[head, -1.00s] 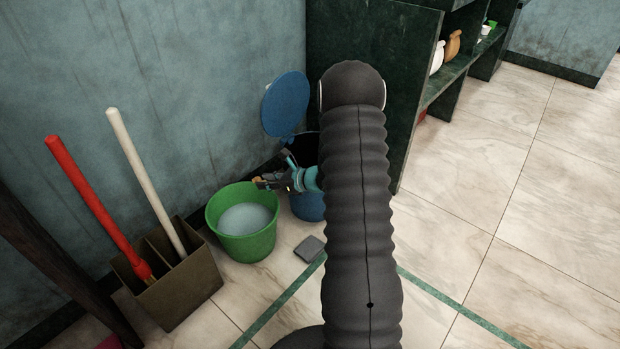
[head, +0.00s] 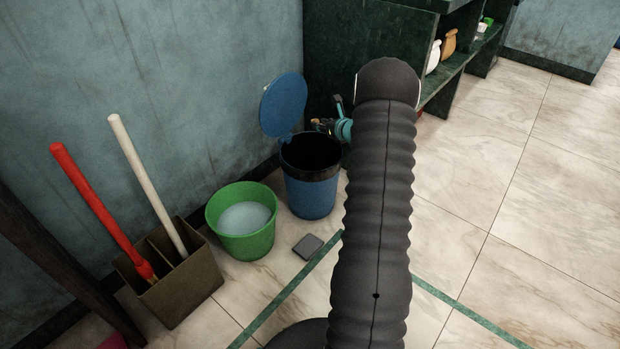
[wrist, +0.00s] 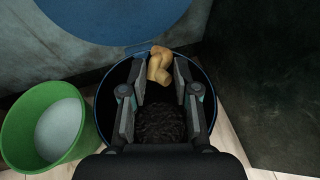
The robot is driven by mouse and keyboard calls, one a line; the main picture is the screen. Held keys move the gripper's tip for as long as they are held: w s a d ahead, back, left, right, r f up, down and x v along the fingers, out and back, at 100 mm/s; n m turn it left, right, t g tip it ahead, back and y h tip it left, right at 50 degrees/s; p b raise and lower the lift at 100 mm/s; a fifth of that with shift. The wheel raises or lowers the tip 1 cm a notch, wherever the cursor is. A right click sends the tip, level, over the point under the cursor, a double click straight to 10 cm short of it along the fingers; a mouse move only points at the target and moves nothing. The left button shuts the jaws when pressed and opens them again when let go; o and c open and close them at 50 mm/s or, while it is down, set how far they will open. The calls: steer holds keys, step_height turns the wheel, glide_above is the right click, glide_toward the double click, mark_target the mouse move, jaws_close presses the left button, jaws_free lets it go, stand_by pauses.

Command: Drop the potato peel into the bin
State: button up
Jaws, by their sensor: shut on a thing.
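The potato peel (wrist: 159,66) is a curled tan piece held between the fingertips of my gripper (wrist: 155,75) in the wrist view. The blue bin (head: 311,193) stands by the wall with its blue lid (head: 284,105) raised and a dark lining around its mouth. In the wrist view the bin's rim (wrist: 99,108) surrounds the gripper and the peel in the picture, with dark contents below. In the head view my gripper (head: 322,125) is above the far side of the bin's mouth, partly hidden by my arm.
A green bucket (head: 243,246) of pale liquid stands left of the bin. A box (head: 185,290) with a red and a white handle is further left. A small grey block (head: 308,246) lies in front. A dark green shelf (head: 355,50) stands behind; the floor to the right is clear.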

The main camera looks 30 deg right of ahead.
step_height(320, 180, down, 6)
steer(key=b, duration=0.2)
stand_by(0.3)
steer(key=o, duration=0.9)
steer(key=v, duration=1.2)
